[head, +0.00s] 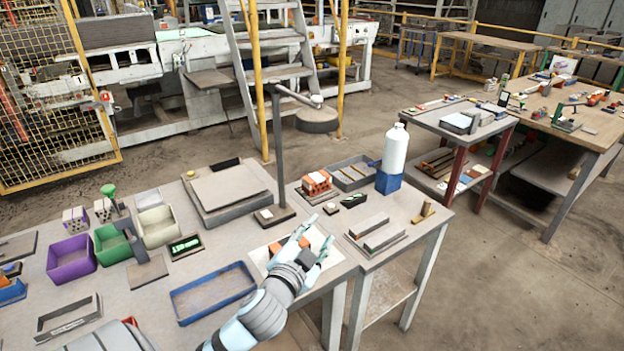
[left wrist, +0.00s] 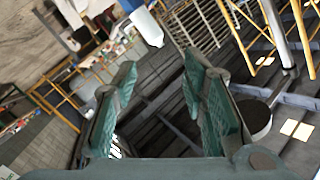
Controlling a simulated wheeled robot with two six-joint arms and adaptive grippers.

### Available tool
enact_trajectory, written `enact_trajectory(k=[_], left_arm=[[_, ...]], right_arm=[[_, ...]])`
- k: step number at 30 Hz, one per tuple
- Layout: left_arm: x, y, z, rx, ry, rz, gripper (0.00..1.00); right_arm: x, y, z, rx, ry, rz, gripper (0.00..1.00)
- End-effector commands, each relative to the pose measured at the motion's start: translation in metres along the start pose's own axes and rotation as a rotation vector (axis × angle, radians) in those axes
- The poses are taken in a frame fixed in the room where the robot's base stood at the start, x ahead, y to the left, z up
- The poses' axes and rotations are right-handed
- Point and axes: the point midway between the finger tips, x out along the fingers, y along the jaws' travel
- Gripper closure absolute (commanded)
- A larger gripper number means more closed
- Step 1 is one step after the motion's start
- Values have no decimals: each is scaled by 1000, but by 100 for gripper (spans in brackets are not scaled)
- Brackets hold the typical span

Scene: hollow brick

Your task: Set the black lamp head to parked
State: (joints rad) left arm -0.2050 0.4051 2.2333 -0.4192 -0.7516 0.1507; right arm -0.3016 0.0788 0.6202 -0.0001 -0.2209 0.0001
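The black lamp has a thin dark post (head: 277,150) on a base (head: 275,214) at the table's back edge. An arm runs right from the post's top to a round, dark grey lamp head (head: 317,121), facing down beyond the table edge. In the left wrist view the lamp head (left wrist: 252,119) is right of the fingers. My left gripper (head: 315,238) is open and empty, in front of and below the lamp head, apart from it. Its two teal pads also show spread in the left wrist view (left wrist: 160,70). My right gripper is not in view.
A white bottle (head: 395,148) on a blue block (head: 389,182) stands right of the lamp. An orange brick (head: 316,183) and a grey tray (head: 352,172) lie nearby. A blue tray (head: 212,292) lies left of my arm. A yellow-railed ladder stands behind.

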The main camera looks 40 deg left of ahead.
Motion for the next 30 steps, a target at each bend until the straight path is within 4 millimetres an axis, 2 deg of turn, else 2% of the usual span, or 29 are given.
enact_trajectory(k=[1,2,3,4,5,6,7,8,9,10,11,12,13,15,18,20,23,25,30], left_arm=[[9,-27,-51,65,175,-66,61],[10,-43,-86,116,300,-108,61],[3,-62,-138,203,483,-163,61],[-8,-74,-180,289,637,-203,61],[-26,-82,-223,403,808,-240,61],[-60,-82,-278,629,1058,-275,61],[-88,-74,-307,837,1233,-294,61],[-107,-62,-321,1074,1361,-287,61],[-114,-50,-318,1416,1433,-238,61],[-107,-51,-307,1667,1413,-184,61],[-96,-63,-293,1894,1337,-119,61],[-78,-91,-273,2145,1171,-30,61],[-68,-120,-259,2288,1018,35,61],[-59,-184,-233,2468,680,156,61],[-62,-237,-214,2531,403,239,61],[-62,-248,-210,2536,338,260,61],[-50,-248,-207,2536,321,270,61],[-35,-242,-205,2534,327,274,61],[13,-227,-203,2531,336,272,61]], right_arm=[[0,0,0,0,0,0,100],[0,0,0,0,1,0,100],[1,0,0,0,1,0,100],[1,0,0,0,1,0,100],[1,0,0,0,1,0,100],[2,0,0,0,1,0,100],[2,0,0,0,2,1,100],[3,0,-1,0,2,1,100],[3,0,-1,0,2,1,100],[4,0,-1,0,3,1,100],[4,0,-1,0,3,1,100],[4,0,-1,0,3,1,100],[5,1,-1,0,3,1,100],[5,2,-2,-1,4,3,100],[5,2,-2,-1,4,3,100],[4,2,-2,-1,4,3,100],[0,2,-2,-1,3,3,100],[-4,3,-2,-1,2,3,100],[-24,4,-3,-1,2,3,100]])
